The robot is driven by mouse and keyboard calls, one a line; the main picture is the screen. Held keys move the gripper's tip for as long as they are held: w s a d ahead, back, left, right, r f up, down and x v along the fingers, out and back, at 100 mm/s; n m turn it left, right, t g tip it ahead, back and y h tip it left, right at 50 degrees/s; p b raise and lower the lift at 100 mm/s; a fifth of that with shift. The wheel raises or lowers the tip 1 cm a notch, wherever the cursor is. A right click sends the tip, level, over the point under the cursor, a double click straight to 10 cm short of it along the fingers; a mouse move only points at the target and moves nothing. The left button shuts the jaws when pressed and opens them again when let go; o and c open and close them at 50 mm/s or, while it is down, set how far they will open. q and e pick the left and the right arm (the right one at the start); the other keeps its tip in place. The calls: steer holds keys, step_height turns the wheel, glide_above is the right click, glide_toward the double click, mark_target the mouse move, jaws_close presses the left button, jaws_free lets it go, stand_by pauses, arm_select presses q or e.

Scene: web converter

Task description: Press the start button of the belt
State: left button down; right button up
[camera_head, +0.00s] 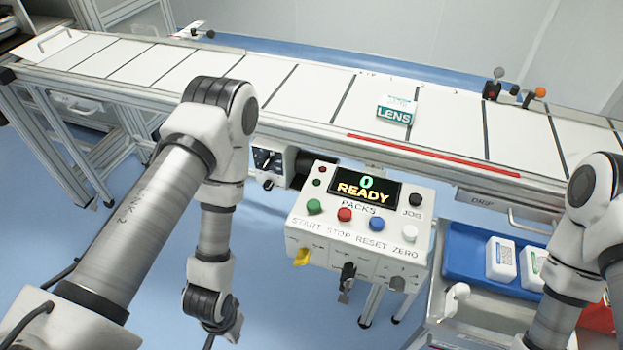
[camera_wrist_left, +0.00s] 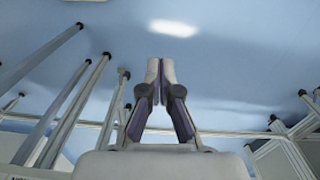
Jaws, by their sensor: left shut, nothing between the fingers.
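The control box (camera_head: 360,235) stands in front of the belt (camera_head: 300,97). Its green button (camera_head: 314,206) sits above the word START, at the left of a row with red, blue and white buttons. The display (camera_head: 359,186) reads 0 READY. My left arm hangs to the left of the box. My left gripper (camera_wrist_left: 161,68) shows in the left wrist view with its fingertips together and nothing between them, over blue floor; its fingers are not visible in the head view. My right arm is at the right edge, and its gripper is out of the picture.
A LENS pack (camera_head: 395,112) lies on the belt. A blue tray (camera_head: 470,250) with white packs (camera_head: 501,262) is at the right. Belt frame legs stand at the left.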

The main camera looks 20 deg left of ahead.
arm_select(q)
steer(key=w+d+r+n+t+h+p, duration=0.1)
steer(key=w+d+r+t+p, duration=0.2)
steer(key=w+r+p, duration=0.2)
steer(key=w+d+r+n+t+h+p, duration=0.1)
steer(key=w+r+p, duration=0.5)
steer(key=w+r, duration=0.6)
steer(key=w+d+r+n+t+h+p, duration=0.1)
steer(key=w+d+r+t+p, duration=0.3)
steer(key=w+r, duration=0.5)
step_height(320, 180, up, 6)
steer(key=shift+w+d+f+n+t+p, duration=0.2)
steer(key=shift+d+n+t+p, duration=0.1)
steer(key=shift+d+n+p, duration=0.75)
arm_select(e)
step_height(320, 180, up, 17)
steer(key=shift+d+r, duration=0.15)
steer(key=shift+d, duration=0.05)
arm_select(q)
steer(key=shift+a+f+m, duration=0.1)
steer(key=shift+a+m, duration=0.05)
steer(key=shift+m, duration=0.1)
steer(key=b, duration=0.7)
glide_above(311, 205)
step_height(311, 205, down, 7)
steer(key=shift+f, duration=0.85)
arm_select(e)
step_height(311, 205, down, 8)
steer(key=shift+r, duration=0.2)
